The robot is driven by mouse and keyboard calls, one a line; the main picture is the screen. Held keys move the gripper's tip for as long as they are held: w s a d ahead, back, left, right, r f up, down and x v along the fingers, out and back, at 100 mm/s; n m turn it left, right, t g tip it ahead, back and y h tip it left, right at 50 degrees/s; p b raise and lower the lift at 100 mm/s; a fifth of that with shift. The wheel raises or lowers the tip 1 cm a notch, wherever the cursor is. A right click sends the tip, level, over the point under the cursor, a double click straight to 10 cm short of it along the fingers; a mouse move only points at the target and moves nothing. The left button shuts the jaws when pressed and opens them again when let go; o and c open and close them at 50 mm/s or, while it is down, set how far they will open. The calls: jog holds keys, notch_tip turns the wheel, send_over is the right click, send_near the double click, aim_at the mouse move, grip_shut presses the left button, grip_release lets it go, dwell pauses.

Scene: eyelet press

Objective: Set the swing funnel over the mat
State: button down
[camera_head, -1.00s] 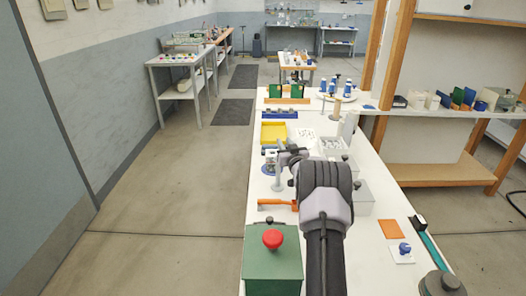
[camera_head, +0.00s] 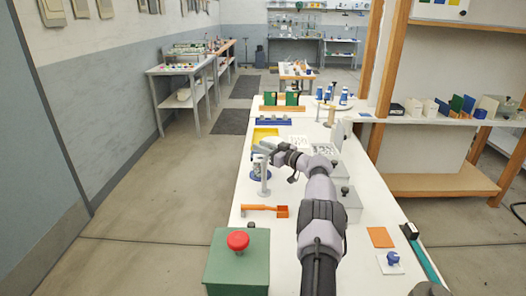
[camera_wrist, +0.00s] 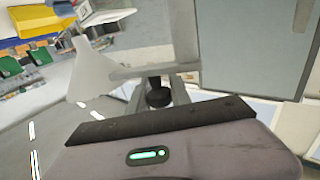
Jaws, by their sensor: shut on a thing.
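My gripper (camera_head: 267,150) is at the grey upright post (camera_head: 264,182) in the head view, and my own wrist partly covers that spot. A blue round pad, perhaps the mat (camera_head: 254,177), shows low behind the post. In the wrist view, my gripper (camera_wrist: 158,88) is shut on a small black knob (camera_wrist: 158,98), which seems to belong to the swing funnel. A pale grey cone, likely the funnel (camera_wrist: 92,75), shows left of the knob, tilted in this view. I cannot tell whether the funnel is over the mat.
A yellow tray (camera_head: 265,133) lies behind the post. An orange-handled tool (camera_head: 262,210) and a green box with a red button (camera_head: 236,258) stand nearer. A lidded grey box (camera_head: 346,206) is right of my arm. The floor at left is clear.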

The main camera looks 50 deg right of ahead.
jog(key=shift+r+y, duration=0.15)
jog(key=shift+y, duration=0.15)
jog(key=c, duration=1.2)
grip_release()
jog(key=shift+w, duration=0.1)
